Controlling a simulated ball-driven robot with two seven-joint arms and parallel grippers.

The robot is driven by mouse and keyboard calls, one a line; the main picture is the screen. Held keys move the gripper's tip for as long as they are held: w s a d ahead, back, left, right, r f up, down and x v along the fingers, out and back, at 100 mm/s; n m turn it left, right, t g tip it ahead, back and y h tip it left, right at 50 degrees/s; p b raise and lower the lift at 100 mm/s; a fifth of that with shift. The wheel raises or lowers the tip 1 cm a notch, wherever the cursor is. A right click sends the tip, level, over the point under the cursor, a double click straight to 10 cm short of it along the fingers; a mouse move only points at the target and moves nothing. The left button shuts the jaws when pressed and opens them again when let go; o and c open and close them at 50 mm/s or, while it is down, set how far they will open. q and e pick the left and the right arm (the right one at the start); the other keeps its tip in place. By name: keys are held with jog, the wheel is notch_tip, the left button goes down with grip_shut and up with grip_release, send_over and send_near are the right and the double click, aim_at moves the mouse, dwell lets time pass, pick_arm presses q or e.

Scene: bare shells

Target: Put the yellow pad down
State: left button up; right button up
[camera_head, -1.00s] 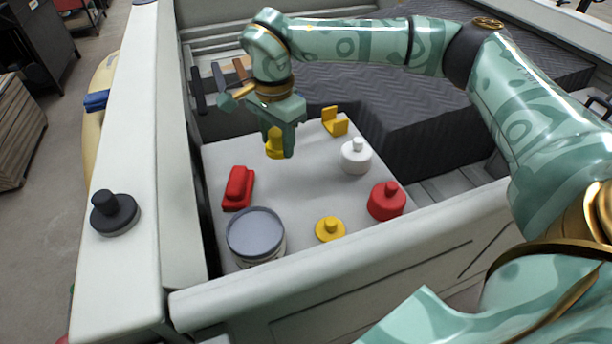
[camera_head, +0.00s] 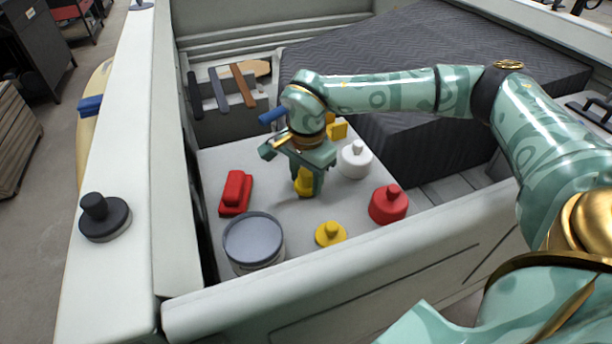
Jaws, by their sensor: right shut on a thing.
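My right gripper (camera_head: 308,182) points down over the grey panel (camera_head: 270,210) and is shut on a yellow piece, which I take as the yellow pad (camera_head: 303,183). The pad is partly hidden by the fingers. It is low over the middle of the panel; I cannot tell if it touches. A second yellow piece, a disc with a knob (camera_head: 330,234), sits near the panel's front edge. A third, an upright bracket-like yellow piece (camera_head: 338,129), stands at the back, partly hidden by my arm. My left gripper is not in view.
A red block (camera_head: 235,192) and a round tin (camera_head: 254,240) stand left on the panel. A white knobbed piece (camera_head: 355,160) and a red one (camera_head: 388,205) stand right. A black knob (camera_head: 104,216) sits on the left wall. Pale walls surround the panel.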

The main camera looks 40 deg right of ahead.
aim_at(307, 173)
jog(key=o, duration=0.9)
notch_tip(307, 173, up, 12)
jog(key=p, duration=0.3)
jog(key=shift+s, duration=0.1)
